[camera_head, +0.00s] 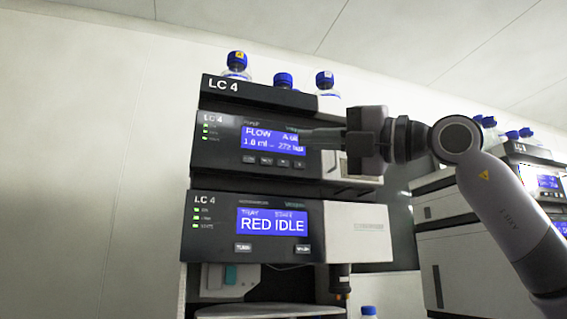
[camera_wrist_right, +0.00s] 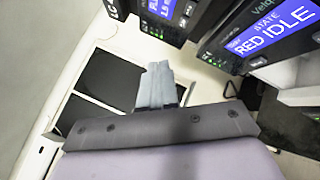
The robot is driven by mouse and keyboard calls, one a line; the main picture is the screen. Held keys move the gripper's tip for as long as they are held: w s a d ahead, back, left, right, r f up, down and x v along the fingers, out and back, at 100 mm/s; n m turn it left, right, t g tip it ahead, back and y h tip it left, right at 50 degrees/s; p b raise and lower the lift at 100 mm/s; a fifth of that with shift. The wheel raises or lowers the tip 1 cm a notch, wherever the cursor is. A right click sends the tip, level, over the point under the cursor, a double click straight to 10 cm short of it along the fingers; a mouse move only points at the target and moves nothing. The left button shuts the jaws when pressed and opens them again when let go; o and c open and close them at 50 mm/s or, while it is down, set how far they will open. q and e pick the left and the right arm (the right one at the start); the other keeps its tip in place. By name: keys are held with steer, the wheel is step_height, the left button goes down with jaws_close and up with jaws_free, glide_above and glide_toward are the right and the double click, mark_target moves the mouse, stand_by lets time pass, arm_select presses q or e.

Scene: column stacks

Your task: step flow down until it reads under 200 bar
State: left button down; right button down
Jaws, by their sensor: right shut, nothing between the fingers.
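The pump module (camera_head: 215,150) of the LC 4 stack has a blue display (camera_head: 262,140) reading FLOW, about 1.0 ml and what looks like 272 bar; the small digits are blurred. A row of small buttons (camera_head: 266,161) sits under the display, with labels too small to read. My right gripper (camera_head: 308,134) is shut and empty, its fingers pointing left at the display's right edge, above the button row. Whether it touches the panel cannot be told. In the right wrist view, its closed fingertips (camera_wrist_right: 159,70) show below the display (camera_wrist_right: 180,10). My left gripper is out of view.
Below is a second module with a display (camera_head: 272,222) reading RED IDLE and two buttons. Blue-capped bottles (camera_head: 284,80) stand on top of the stack. Another instrument stack (camera_head: 450,240) stands at right behind my arm. A plain wall is at left.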

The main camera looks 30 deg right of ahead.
steer(key=w, duration=0.1)
steer(key=p, duration=0.5)
glide_toward(271, 158)
steer(key=w+a, duration=0.2)
steer(key=a, duration=0.1)
steer(key=shift+w+r, duration=0.3)
steer(key=shift+r, duration=0.05)
stand_by(1.3)
steer(key=shift+w+p, duration=0.3)
steer(key=shift+w, duration=0.15)
